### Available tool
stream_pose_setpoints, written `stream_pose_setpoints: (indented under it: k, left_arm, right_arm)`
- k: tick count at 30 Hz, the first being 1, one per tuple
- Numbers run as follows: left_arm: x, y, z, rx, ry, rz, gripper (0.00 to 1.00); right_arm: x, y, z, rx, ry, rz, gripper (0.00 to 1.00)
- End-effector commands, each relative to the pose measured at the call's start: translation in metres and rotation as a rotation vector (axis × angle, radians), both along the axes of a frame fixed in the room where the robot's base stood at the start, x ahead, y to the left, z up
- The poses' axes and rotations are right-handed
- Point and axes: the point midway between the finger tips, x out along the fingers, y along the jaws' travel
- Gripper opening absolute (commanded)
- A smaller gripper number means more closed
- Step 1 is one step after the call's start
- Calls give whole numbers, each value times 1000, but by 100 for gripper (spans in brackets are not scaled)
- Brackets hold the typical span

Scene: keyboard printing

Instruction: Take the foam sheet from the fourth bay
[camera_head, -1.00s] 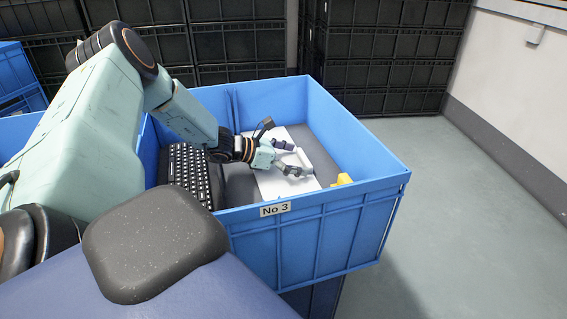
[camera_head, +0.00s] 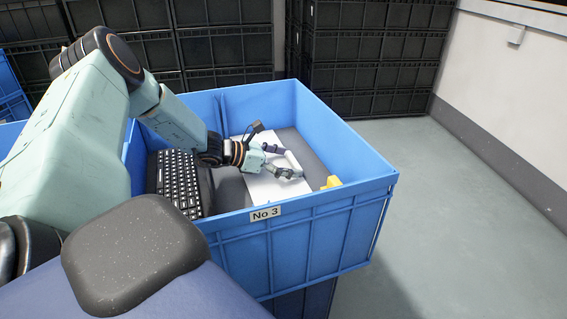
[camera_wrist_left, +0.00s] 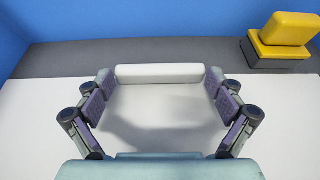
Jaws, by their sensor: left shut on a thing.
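The foam sheet (camera_head: 262,191) is a flat white sheet on the grey floor of a blue bin, with a raised white bar (camera_head: 293,160) on it. My left gripper (camera_head: 281,161) reaches down over the sheet and is shut on this bar. In the left wrist view, the bar (camera_wrist_left: 160,74) spans between the two fingertips (camera_wrist_left: 160,82), and the white sheet (camera_wrist_left: 40,115) spreads beneath. I cannot tell whether the sheet is lifted off the floor. My right gripper is not in view.
The blue bin (camera_head: 345,222) has a label (camera_head: 265,213) reading "No 3". A black keyboard (camera_head: 178,180) stands left of the sheet. A yellow and dark block (camera_head: 331,182) sits by the right wall, also in the left wrist view (camera_wrist_left: 285,30). Black crates (camera_head: 370,75) stand behind.

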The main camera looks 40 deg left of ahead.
Motion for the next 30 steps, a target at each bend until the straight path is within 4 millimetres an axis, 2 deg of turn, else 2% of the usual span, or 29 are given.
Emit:
stream_pose_setpoints:
  k: [30]
  left_arm:
    - [1, 0, 118, -1, -3, 1, 72]
  right_arm:
    - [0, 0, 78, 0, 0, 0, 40]
